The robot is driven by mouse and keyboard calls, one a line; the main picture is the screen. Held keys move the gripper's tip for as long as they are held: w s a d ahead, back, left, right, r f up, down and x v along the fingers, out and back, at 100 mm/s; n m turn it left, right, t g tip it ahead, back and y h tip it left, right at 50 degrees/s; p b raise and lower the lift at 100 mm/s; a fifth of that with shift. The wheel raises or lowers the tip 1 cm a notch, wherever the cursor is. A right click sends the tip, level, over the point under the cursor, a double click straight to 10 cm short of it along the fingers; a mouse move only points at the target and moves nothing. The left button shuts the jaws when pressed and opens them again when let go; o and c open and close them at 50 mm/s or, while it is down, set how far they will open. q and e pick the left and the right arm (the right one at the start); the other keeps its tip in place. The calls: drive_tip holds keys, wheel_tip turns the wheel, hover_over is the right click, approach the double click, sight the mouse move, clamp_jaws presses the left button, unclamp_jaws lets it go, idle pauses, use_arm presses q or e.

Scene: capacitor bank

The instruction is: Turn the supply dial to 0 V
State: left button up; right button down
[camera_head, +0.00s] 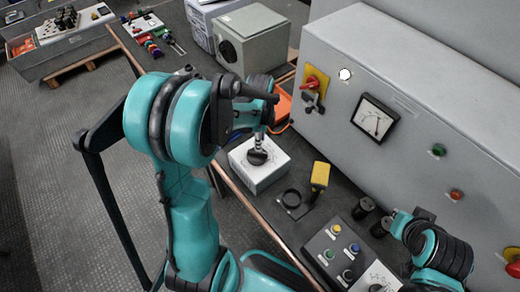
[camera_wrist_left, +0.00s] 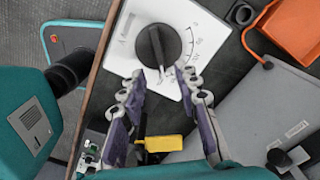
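A white box with a black round dial (camera_head: 258,157) stands on the bench; I take it to be the supply dial. In the left wrist view the dial (camera_wrist_left: 158,47) sits on a white face with a printed scale, too small to read. A pale pointer mark on it points down in the picture. My left gripper (camera_wrist_left: 160,80) is open, its two fingers apart just below the dial in that view, with nothing between their tips. In the head view my left wrist hangs over the box and partly hides it. My right arm shows at the lower right, but its fingers do not.
A grey cabinet (camera_head: 440,130) with a meter (camera_head: 374,117) and red switch (camera_head: 312,82) lines the bench's right side. An orange tray (camera_wrist_left: 288,25) lies beyond the dial.

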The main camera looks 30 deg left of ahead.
sight(257, 155)
use_arm(q)
wheel_tip(257, 155, down, 6)
drive_tip(key=shift+f+b, duration=0.25)
drive_tip(key=shift+b, duration=0.75)
drive_tip(key=shift+c, duration=0.3)
clamp_jaws()
